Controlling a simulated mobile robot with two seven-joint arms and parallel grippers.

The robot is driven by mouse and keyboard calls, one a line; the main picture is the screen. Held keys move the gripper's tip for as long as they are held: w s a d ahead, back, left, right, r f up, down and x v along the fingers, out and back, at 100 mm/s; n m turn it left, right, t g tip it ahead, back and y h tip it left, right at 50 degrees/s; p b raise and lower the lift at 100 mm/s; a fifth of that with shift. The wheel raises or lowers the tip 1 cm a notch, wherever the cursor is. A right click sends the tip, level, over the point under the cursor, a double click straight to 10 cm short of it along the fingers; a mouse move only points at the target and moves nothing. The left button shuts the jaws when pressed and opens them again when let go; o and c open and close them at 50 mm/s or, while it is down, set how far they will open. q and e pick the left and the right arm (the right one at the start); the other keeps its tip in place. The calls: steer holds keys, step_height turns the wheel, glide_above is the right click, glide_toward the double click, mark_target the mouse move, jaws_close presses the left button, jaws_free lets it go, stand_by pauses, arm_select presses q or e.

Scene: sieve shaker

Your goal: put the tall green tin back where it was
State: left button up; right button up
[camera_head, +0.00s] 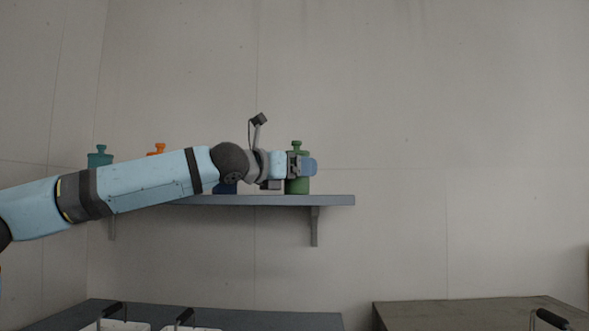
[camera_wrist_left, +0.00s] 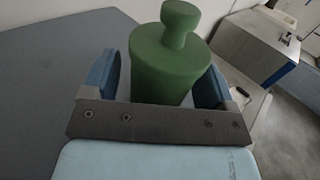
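The green tin (camera_head: 297,186) with a knobbed lid stands upright near the right end of the wall shelf (camera_head: 335,200). My left gripper (camera_head: 303,166) is level with the tin's upper body, and one blue finger crosses in front of it. In the left wrist view, the green tin (camera_wrist_left: 170,65) is between the two blue fingers of my left gripper (camera_wrist_left: 162,85). Narrow gaps seem to show on both sides of the tin, so the fingers look open around it. My right gripper is not in view.
A teal tin (camera_head: 100,159), an orange tin (camera_head: 157,149) and a blue tin (camera_head: 227,187) are farther left, partly hidden by my left arm. Below are a grey table (camera_head: 270,320) with black-handled white containers and a brownish table (camera_head: 450,315). The shelf's right tip is bare.

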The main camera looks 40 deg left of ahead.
arm_select(q)
steer(key=shift+r, duration=0.1)
steer(key=shift+s+r, duration=0.1)
steer(key=shift+s, duration=0.45)
steer(key=s+a+b, duration=0.1)
steer(key=s+b, duration=0.1)
steer(key=s, duration=0.9)
